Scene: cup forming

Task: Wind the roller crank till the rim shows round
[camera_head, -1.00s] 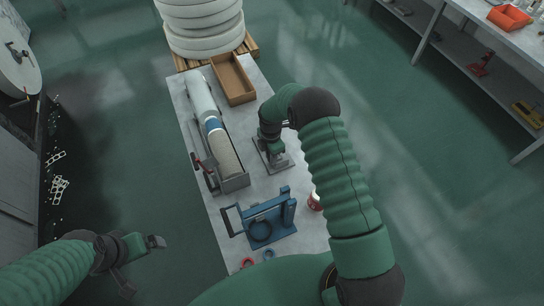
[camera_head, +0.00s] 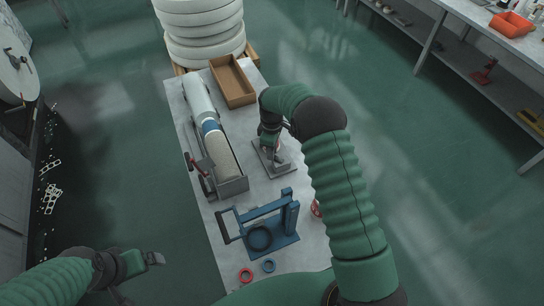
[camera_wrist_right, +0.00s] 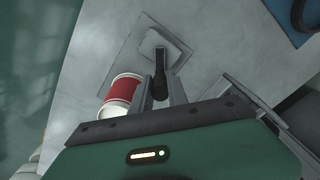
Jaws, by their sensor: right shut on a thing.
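My right gripper (camera_wrist_right: 160,92) is shut on a dark crank handle (camera_wrist_right: 160,62) above a grey base plate (camera_wrist_right: 122,42). A cup with a red band (camera_wrist_right: 124,90) is close beside the fingers in the right wrist view; its rim's shape is not clear. In the head view, my right gripper (camera_head: 270,138) is at the grey device (camera_head: 272,160) on the table, and my arm partly covers it. My left gripper (camera_head: 143,277) is open and empty at lower left, away from the table.
On the pale table (camera_head: 205,262) stand a blue fixture (camera_head: 272,228) with a handle, a long trough (camera_head: 234,187) with a tube (camera_head: 198,95), and a brown tray (camera_head: 232,82). A red ring (camera_head: 246,275) and a blue ring (camera_head: 268,265) lie near the front edge.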

